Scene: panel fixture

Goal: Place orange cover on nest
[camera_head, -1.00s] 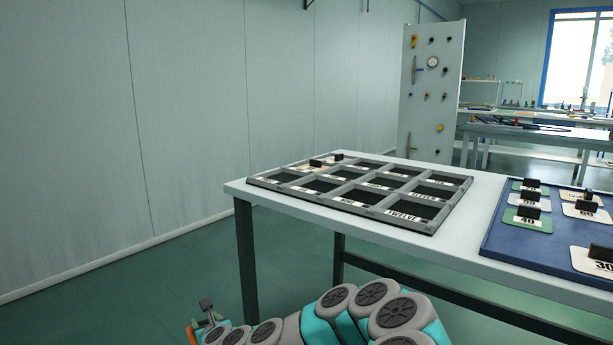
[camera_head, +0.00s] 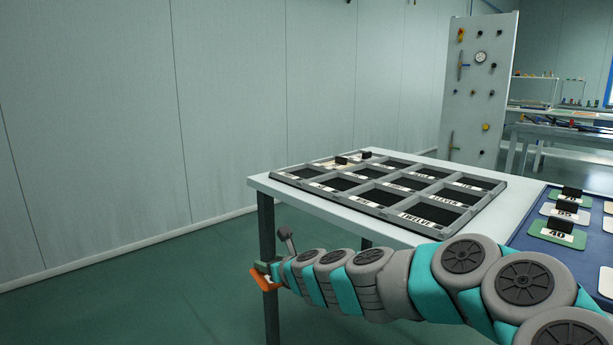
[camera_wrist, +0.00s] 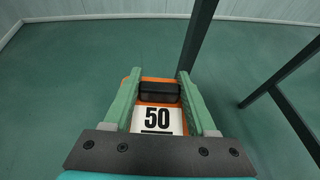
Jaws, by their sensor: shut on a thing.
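The orange cover (camera_wrist: 133,86) is a plate with a white label reading 50 and a black block handle. In the wrist view my gripper (camera_wrist: 158,88) is shut on that handle, with its green fingers on both sides. In the head view my gripper (camera_head: 262,270) is low at the left, beside the table's near left leg. The orange cover's edge (camera_head: 266,284) shows under it there. The grey nest tray (camera_head: 400,223) lies on the table, up and to the right of my gripper. Its compartments carry word labels, among them TWELVE and ELEVEN; several are empty.
Two covers with black handles (camera_head: 341,160) sit in the tray's far left compartments. A blue board (camera_head: 530,207) with several numbered covers is at the right. The white table's (camera_head: 262,183) edge and leg (camera_head: 268,250) are close to my gripper. Floor to the left is clear.

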